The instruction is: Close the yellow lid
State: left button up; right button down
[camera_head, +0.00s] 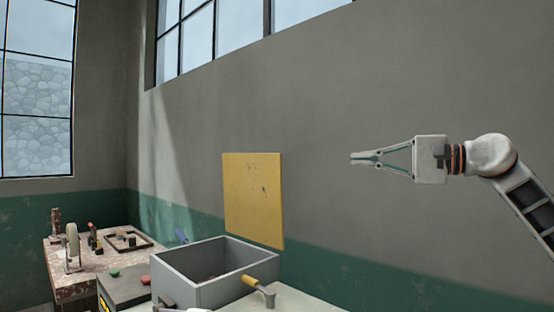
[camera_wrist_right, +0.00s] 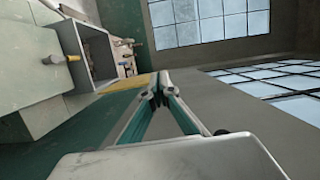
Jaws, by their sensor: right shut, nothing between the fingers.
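The yellow lid (camera_head: 253,199) stands upright, swung open, along the back right side of a grey open-topped box (camera_head: 215,283). In the right wrist view the lid (camera_wrist_right: 139,82) shows only as a thin strip beside the fingertips, and the box (camera_wrist_right: 73,40) lies to the left with its opening showing. My right gripper (camera_head: 358,158) is shut and empty, in the air to the right of the lid and level with its top edge, with a gap between them in the head view. Its shut fingertips (camera_wrist_right: 159,79) also show in the right wrist view. I cannot make out my left gripper.
A yellow-handled lever (camera_head: 253,281) sticks out at the box's front right. A worktable (camera_head: 70,287) with a wheel, a frame and small tools stands at the left. A pale surface (camera_head: 305,303) lies right of the box. The wall stands behind the lid.

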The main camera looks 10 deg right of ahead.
aim_at(254, 203)
jog(key=i, duration=0.85)
